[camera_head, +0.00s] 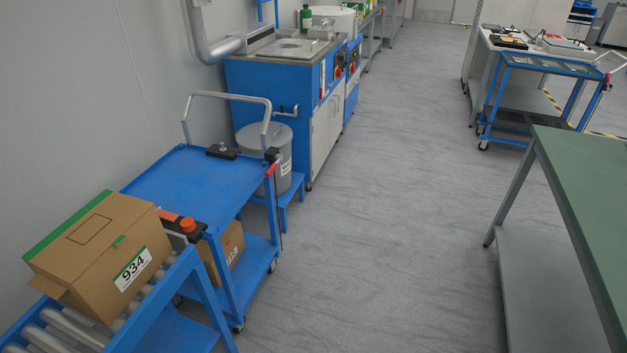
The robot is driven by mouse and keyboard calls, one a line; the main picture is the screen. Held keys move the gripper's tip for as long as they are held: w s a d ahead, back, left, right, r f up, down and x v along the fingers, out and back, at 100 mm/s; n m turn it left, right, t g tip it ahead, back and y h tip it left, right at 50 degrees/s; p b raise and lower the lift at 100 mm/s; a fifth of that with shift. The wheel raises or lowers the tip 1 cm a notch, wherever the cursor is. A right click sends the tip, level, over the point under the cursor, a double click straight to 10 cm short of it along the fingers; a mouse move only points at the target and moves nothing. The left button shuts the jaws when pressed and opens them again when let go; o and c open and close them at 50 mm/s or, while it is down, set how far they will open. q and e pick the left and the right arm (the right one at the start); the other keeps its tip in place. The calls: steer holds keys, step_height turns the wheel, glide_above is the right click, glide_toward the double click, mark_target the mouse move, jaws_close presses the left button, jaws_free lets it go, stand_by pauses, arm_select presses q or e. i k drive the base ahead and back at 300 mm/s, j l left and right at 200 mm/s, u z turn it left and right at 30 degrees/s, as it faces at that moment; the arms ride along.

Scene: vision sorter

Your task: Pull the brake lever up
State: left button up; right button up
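A blue cart (188,179) with a grey tubular push handle (222,95) stands at the left. A small lever with a red end (271,170) and a black mount sits at the right foot of this handle, and appears to be the brake lever. The red end slopes down and toward the viewer. A thin dark line, perhaps a cable, hangs below it. A similar blue cart (553,65) stands at the far right, with a small red part (607,78) near its handle. Neither of my grippers is in view.
A cardboard box (100,248) marked 934 lies on a roller conveyor (60,325) against the blue cart's near end. A grey bin (265,150) and a blue machine (285,95) stand behind the cart. A green-topped table (590,190) is at right. The grey floor between is clear.

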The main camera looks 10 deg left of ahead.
mark_target(280, 158)
steer(key=i+u, duration=0.3)
steer(key=i, duration=0.25)
steer(key=i+l+u, duration=0.1)
steer(key=i+u, duration=0.25)
steer(key=i, duration=0.15)
